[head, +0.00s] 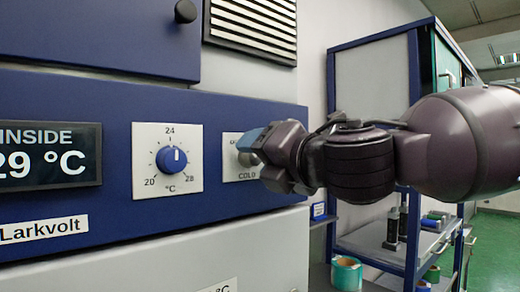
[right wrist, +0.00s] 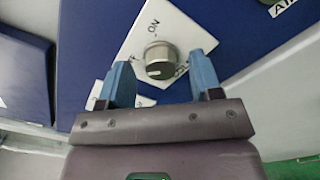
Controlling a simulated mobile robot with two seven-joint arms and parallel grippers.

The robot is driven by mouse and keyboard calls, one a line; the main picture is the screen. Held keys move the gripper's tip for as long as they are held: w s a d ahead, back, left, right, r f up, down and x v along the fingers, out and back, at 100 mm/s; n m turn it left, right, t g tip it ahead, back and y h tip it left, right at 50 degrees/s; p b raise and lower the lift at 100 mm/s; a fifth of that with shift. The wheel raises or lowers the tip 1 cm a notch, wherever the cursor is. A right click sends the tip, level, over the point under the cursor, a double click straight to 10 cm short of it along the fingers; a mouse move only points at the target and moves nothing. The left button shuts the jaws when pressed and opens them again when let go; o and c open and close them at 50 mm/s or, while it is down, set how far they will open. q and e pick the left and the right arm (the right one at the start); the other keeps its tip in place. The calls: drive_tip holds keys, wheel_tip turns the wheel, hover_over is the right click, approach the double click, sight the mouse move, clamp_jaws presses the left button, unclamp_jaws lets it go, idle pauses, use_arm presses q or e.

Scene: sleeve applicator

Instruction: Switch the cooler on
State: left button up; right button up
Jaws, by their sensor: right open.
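The cooler's blue front panel (head: 100,205) fills the left of the head view. A white switch plate (head: 231,170) marked COLD is partly hidden behind my right gripper (head: 250,145). In the right wrist view the plate (right wrist: 135,45) carries a round silver knob (right wrist: 158,68) and the word ON; its other lettering is partly covered. My right gripper (right wrist: 161,70) is open, with its blue fingers on either side of the knob and visible gaps beside it. Whether the fingers reach past the knob's face is unclear. My left gripper is out of view.
Left of the switch is a blue temperature dial (head: 172,159) on a white plate. A display (head: 45,155) reads INSIDE 29 °C. A vent grille (head: 252,28) is above. A blue-framed cart (head: 410,235) with bottles and rolls stands behind my right arm.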

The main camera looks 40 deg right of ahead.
drive_tip(key=shift+w, duration=0.15)
drive_tip(key=shift+f, duration=0.1)
drive_tip(key=c, duration=0.9)
drive_tip(key=shift+c, duration=0.2)
